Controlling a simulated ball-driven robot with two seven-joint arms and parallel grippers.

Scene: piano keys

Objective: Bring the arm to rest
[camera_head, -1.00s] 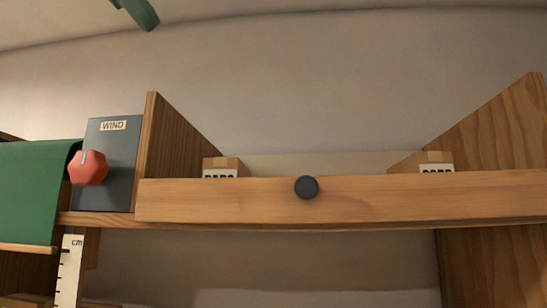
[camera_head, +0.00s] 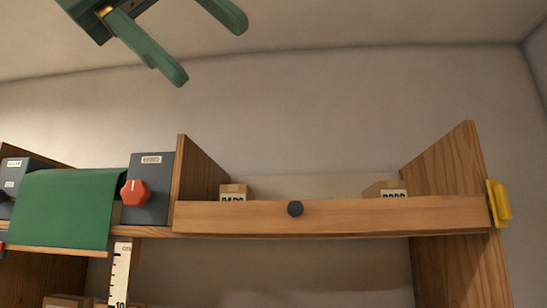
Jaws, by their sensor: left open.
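My left gripper (camera_head: 208,48) shows at the top left of the head view, green, with its two fingers spread apart and nothing between them. It is in front of the bare wall, above the wooden shelf (camera_head: 340,216) and apart from it. The rest of the left arm is cut off by the top edge. My right gripper is not in view.
A yellow object (camera_head: 498,203) is on the right side panel.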

